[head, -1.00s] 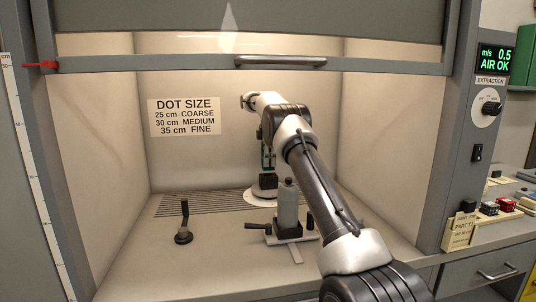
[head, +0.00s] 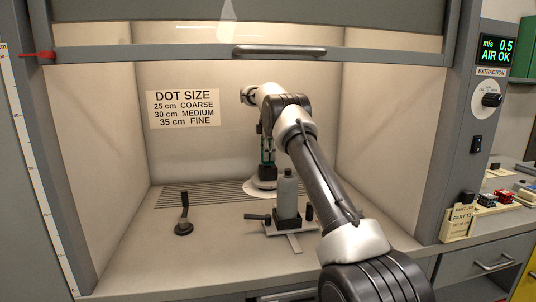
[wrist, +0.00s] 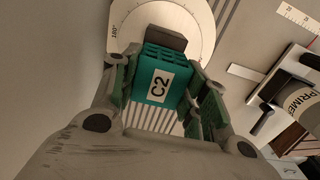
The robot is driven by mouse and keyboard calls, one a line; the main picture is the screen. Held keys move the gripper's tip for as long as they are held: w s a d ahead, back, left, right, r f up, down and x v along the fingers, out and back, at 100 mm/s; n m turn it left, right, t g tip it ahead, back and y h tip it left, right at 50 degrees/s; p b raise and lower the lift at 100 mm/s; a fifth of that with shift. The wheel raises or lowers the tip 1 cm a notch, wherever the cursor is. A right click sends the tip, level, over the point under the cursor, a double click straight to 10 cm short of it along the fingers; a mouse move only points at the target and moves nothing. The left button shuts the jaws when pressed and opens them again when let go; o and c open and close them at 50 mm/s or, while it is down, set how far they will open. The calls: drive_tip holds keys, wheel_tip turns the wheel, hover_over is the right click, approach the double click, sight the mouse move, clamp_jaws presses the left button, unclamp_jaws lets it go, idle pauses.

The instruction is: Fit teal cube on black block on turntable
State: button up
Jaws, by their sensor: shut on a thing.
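My gripper (wrist: 160,92) is shut on the teal cube (wrist: 178,88), which has open cells on its far face and a white C2 label. In the wrist view the black block (wrist: 168,37) shows just beyond the cube, on the white turntable (wrist: 195,15) with its degree marks. I cannot tell whether cube and block touch. In the head view my gripper (head: 266,161) points down above the turntable (head: 251,190), behind the grey bottle. The cube is hard to make out there.
The bottle (head: 288,190) stands on a small stand close in front of the turntable; its PRIMER label (wrist: 303,101) shows in the wrist view. A black-handled lever (head: 184,215) stands left on the hood floor. The raised sash (head: 240,56) crosses above my arm.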

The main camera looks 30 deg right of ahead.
drive_tip(key=shift+f, duration=0.85)
idle(0.8)
drive_tip(key=o, duration=1.5)
drive_tip(key=shift+r, duration=0.1)
drive_tip(key=shift+r, duration=2.45)
drive_tip(key=shift+f, duration=0.15)
